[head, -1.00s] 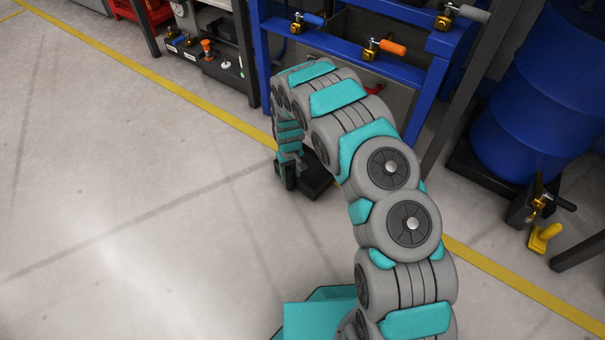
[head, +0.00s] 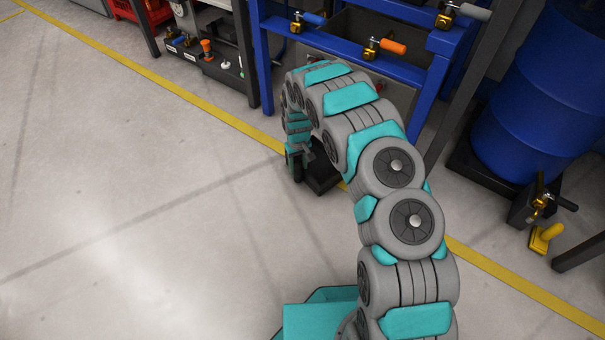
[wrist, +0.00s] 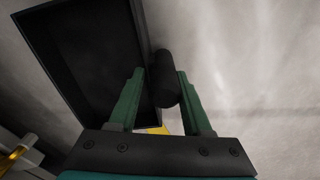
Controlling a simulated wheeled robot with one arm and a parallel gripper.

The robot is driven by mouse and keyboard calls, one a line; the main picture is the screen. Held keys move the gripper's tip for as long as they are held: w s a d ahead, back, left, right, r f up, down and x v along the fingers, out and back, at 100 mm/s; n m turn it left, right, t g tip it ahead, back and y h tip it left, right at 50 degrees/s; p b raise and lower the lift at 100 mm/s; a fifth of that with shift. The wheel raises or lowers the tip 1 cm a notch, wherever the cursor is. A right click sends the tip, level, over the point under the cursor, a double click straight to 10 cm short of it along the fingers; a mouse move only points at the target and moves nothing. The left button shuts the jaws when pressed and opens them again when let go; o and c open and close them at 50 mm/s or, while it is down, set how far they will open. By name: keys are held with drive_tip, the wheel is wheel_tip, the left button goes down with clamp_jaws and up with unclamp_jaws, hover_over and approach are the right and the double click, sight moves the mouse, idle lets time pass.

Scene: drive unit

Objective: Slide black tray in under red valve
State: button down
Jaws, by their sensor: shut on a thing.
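The black tray (head: 322,180) is on the floor at the yellow line, partly hidden by my arm in the head view. In the wrist view the tray (wrist: 85,70) fills the upper left, with its open inside showing. My gripper (head: 298,172) is at the tray's left side. In the wrist view my gripper (wrist: 163,85) is shut on the tray's dark round handle (wrist: 167,75), which lies between the two green fingers. A small bit of red (head: 380,88), perhaps the red valve, shows behind my arm below the orange-handled valve; most of it is hidden.
A blue frame (head: 262,60) with an orange-handled valve (head: 385,47) stands behind my arm. The floor at the left is clear.

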sight(313, 137)
drive_tip(key=shift+w+d, duration=0.25)
drive_tip(key=shift+w, duration=0.15)
drive_tip(key=shift+w+d+b, duration=0.2)
drive_tip(key=shift+w+d, duration=0.35)
drive_tip(key=shift+w, duration=0.45)
drive_tip(key=shift+w+d+b, duration=0.15)
drive_tip(key=shift+w+d, duration=0.35)
drive_tip(key=shift+w, duration=0.45)
drive_tip(key=shift+w+d+b, duration=0.2)
drive_tip(key=shift+w+d, duration=0.35)
drive_tip(key=shift+w, duration=0.45)
drive_tip(key=shift+w+d+f+b, duration=0.15)
drive_tip(key=shift+w+d, duration=0.15)
drive_tip(key=shift+w, duration=0.5)
drive_tip(key=shift+w+d+r+b, duration=0.1)
drive_tip(key=shift+w+d+b, duration=0.15)
drive_tip(key=shift+w, duration=0.6)
drive_tip(key=shift+w+d+f+b, duration=0.1)
drive_tip(key=shift+w+d, duration=0.2)
drive_tip(key=shift+w, duration=0.5)
drive_tip(key=shift+w+d, duration=0.35)
drive_tip(key=shift+w, duration=0.55)
drive_tip(key=shift+b, duration=0.35)
